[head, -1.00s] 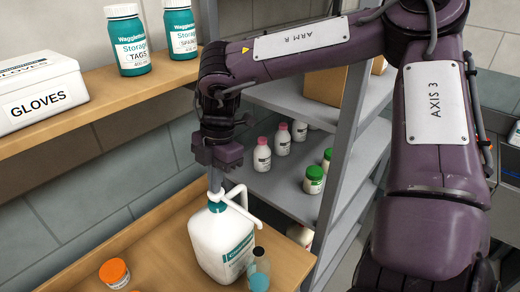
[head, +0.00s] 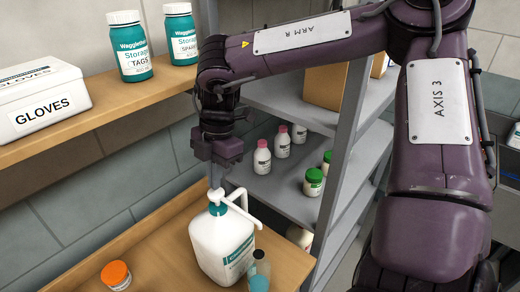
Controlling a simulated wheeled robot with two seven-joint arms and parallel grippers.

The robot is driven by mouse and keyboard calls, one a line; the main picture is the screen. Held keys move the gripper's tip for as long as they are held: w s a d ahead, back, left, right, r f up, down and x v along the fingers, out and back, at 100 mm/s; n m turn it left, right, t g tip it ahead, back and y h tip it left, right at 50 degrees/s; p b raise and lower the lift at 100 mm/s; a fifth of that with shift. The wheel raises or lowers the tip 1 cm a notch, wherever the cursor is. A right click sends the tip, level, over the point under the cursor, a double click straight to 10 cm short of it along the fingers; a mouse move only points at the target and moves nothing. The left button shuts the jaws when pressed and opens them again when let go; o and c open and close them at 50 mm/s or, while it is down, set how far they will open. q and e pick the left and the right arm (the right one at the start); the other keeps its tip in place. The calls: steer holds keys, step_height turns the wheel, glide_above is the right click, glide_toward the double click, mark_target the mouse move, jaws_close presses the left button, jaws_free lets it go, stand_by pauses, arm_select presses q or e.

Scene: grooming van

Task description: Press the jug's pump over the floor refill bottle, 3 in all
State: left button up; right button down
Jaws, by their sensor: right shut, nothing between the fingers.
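The white jug (head: 209,247) with a teal label and collar stands upright on the wooden counter. Its white pump (head: 217,197) sits on top, with the spout arching to the right and down. A small clear bottle (head: 259,272) holding teal liquid stands close in front of the jug, below the spout end; it is cut off by the picture's lower part and I cannot read a label. My right gripper (head: 216,183) is shut and empty, pointing down right over the pump head. I cannot tell whether the fingertips touch it. My left gripper is not in view.
An orange-lidded jar (head: 117,276) stands on the wooden counter (head: 165,262) left of the jug. Above is a wooden shelf with a gloves box (head: 40,100) and two teal tubs. A grey rack (head: 285,190) with several small bottles stands behind on the right.

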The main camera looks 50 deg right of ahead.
mark_target(216, 193)
steer(key=shift+f, duration=0.2)
steer(key=shift+s+f+b, duration=0.1)
steer(key=shift+f+b, duration=1.4)
steer(key=shift+b, duration=0.05)
steer(key=shift+r, duration=0.2)
steer(key=shift+r+p, duration=1)
steer(key=shift+r, duration=0.5)
steer(key=shift+f, duration=0.1)
